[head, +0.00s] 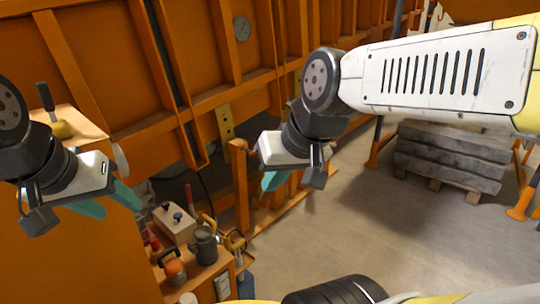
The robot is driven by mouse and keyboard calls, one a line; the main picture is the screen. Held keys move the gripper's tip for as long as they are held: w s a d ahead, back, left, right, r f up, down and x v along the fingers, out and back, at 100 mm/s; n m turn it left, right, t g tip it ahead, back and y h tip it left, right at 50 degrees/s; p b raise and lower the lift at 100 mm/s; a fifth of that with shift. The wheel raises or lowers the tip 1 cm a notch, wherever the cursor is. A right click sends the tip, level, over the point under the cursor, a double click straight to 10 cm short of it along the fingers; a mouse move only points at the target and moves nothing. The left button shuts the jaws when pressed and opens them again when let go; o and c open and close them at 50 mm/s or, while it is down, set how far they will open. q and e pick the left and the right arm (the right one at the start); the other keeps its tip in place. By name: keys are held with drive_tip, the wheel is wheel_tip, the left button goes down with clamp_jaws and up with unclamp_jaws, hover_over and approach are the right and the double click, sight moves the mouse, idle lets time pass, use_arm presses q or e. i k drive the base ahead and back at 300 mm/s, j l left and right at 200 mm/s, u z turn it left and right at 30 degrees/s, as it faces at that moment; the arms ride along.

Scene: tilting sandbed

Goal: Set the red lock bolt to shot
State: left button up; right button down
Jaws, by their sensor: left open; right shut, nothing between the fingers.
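A small red piece (252,153) shows beside the top of an orange post (239,185), just left of my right gripper's white body. It may be part of the red lock bolt, but most of it is hidden and I cannot tell its position. My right gripper (272,182) is shut and empty, its teal fingers pointing down beside the post. I cannot tell whether it touches anything. My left gripper (110,202) is open and empty at the left, its teal fingers apart in front of the orange structure.
A black-handled lever (45,98) stands on a box at the left. A bench (205,275) below holds a grey jug (203,246), an orange item (173,268) and a switch box (176,220). Stacked grey slabs (448,158) stand at right. The floor (345,235) between is clear.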

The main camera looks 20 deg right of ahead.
sight(251, 153)
drive_tip(key=z, duration=0.45)
drive_tip(key=l, duration=0.85)
drive_tip(key=i+l+z, duration=0.25)
drive_tip(key=i+l, duration=0.35)
drive_tip(key=i+j+z, duration=0.2)
drive_tip(key=i+j, duration=0.7)
drive_tip(key=i+l, duration=0.05)
